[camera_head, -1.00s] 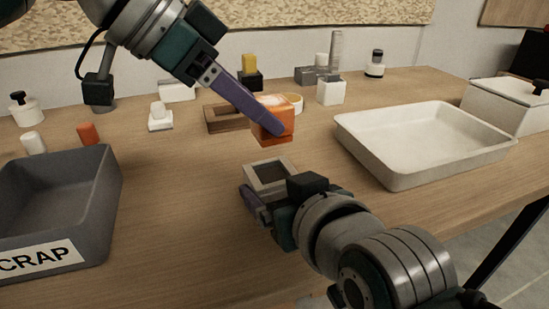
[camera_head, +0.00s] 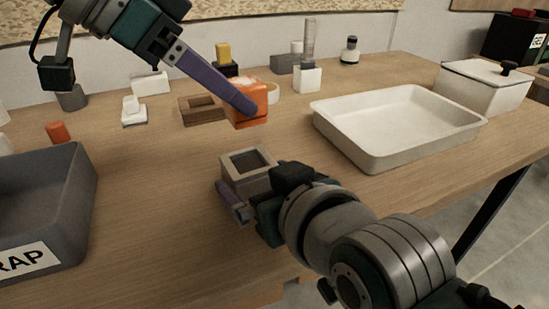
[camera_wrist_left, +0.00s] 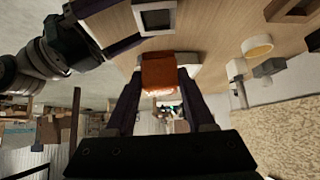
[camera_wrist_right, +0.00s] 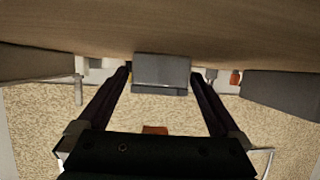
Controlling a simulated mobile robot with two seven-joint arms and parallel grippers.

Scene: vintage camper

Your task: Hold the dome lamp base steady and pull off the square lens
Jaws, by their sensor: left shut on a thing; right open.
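The orange square lens (camera_head: 247,106) is between the fingers of my left gripper (camera_head: 243,103), shut on it and holding it up over the table. The lens also shows between the fingers in the left wrist view (camera_wrist_left: 158,74). The grey lamp base (camera_head: 234,183), a square box with a dark opening on top, is on the table, apart from the lens. My right gripper (camera_wrist_right: 161,73) is open, with its fingers on either side of the base, which shows between them in the right wrist view (camera_wrist_right: 162,70). In the head view, its wrist hides one finger.
A grey scrap bin (camera_head: 78,205) stands at the left and a wide white tray (camera_head: 372,150) at the right. A lidded white box (camera_head: 480,92) is beyond the tray. A brown frame (camera_head: 200,112) and several small blocks stand along the back. The table's middle left is clear.

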